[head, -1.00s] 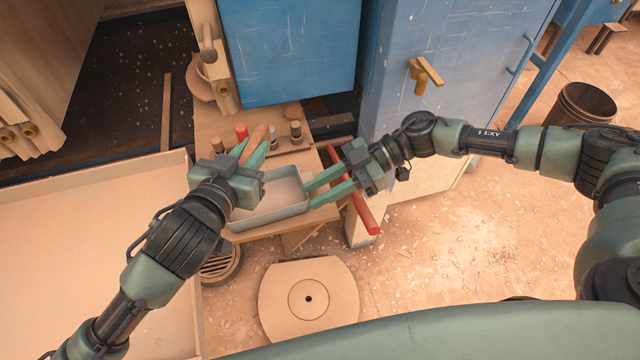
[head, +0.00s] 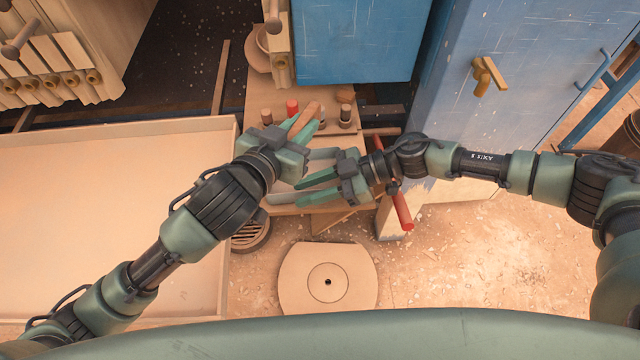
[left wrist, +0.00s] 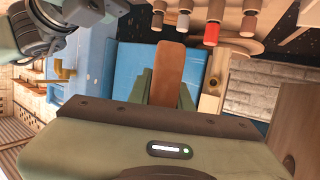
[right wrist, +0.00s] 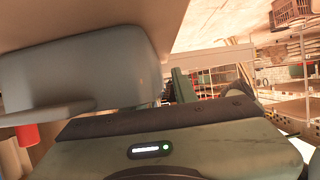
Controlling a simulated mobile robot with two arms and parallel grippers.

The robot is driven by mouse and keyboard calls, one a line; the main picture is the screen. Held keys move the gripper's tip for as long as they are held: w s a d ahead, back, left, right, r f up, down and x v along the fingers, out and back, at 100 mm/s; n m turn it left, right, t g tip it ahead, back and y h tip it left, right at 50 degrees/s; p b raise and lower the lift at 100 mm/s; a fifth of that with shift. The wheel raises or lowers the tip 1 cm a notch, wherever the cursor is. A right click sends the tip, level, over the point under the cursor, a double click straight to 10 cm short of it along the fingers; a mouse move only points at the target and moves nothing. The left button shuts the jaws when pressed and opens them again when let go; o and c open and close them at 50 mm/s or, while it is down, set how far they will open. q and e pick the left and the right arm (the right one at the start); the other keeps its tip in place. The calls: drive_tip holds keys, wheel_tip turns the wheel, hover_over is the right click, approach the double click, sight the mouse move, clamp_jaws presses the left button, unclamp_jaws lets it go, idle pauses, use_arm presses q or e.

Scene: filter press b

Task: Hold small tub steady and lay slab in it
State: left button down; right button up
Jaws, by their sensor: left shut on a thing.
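A brown slab (head: 302,119) is held between the fingers of my left gripper (head: 305,124); it also shows upright between them in the left wrist view (left wrist: 170,72). The small grey tub (head: 284,198) sits on the wooden stand, partly hidden under both grippers. My left gripper is over the tub's far left part, with the slab pointing away from me. My right gripper (head: 305,177) is open, its fingers spread over the tub's right side. The tub's grey wall fills the left of the right wrist view (right wrist: 90,75). I cannot tell whether the right fingers touch it.
Several small bottles, one with a red top (head: 292,107), stand behind the tub. A red bar (head: 402,208) lies at the right. A blue cabinet (head: 350,40) rises behind. A large shallow tray (head: 110,215) lies at the left. A round-sided wooden plate (head: 328,283) is in front.

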clamp_jaws()
idle(1.6)
